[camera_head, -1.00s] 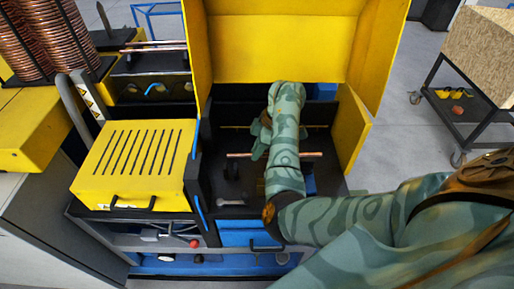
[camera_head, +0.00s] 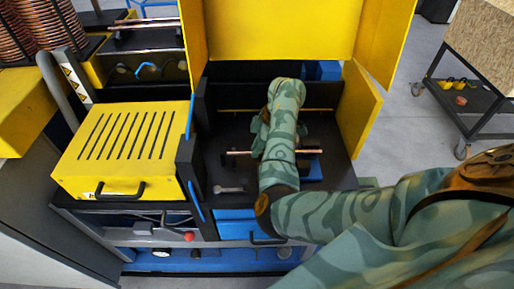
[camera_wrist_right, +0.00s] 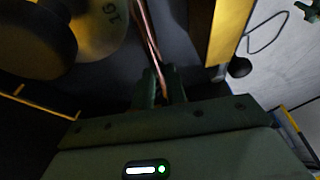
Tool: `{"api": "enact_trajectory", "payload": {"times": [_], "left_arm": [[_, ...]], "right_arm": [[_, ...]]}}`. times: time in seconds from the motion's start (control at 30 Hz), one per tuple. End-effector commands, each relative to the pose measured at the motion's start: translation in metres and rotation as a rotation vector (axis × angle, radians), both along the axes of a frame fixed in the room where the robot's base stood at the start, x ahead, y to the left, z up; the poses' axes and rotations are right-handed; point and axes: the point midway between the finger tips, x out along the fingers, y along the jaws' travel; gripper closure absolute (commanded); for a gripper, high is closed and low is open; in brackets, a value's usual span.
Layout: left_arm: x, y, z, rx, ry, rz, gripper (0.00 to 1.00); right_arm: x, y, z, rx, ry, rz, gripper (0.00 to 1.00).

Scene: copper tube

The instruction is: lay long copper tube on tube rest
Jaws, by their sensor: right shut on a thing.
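A copper tube (camera_head: 240,153) lies crosswise in the open dark bay of the yellow machine, with its middle hidden behind my right arm. In the right wrist view the copper tube (camera_wrist_right: 148,30) runs from the top edge down between the fingers of my right gripper (camera_wrist_right: 161,90), which is shut on it. In the head view that gripper is mostly hidden by its own arm. Dark posts show near the tube; I cannot tell whether it touches them. At the back left, copper tubes (camera_head: 150,21) lie across a dark rack, possibly the tube rest. My left gripper is not in view.
A thin brass rod (camera_head: 235,110) crosses the bay behind the tube. A yellow slotted box (camera_head: 125,145) stands left of the bay, and yellow panels (camera_head: 275,30) rise behind. A dark round part (camera_wrist_right: 35,40) is close by in the wrist view. A cart (camera_head: 470,100) stands right.

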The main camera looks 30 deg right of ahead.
Motion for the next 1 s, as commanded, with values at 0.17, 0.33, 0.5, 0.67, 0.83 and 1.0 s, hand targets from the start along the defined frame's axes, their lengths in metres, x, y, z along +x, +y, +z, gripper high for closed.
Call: {"api": "enact_trajectory", "payload": {"times": [0.17,0.33,0.5,0.67,0.83,1.0], "left_arm": [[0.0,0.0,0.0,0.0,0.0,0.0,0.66],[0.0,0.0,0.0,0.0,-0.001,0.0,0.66],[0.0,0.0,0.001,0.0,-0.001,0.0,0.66],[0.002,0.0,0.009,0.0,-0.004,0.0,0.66],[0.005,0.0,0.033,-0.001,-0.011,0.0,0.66],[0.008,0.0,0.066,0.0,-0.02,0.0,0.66]], "right_arm": [[0.0,0.0,0.001,0.0,0.0,0.0,0.81],[0.0,0.0,0.0,0.0,0.0,0.0,0.61],[0.0,0.0,0.001,0.0,0.0,0.0,0.61],[-0.002,-0.005,0.015,-0.002,-0.002,-0.001,0.61],[-0.007,-0.02,0.056,-0.002,-0.004,-0.003,0.61],[-0.013,-0.037,0.103,-0.002,-0.003,-0.002,0.61]]}}
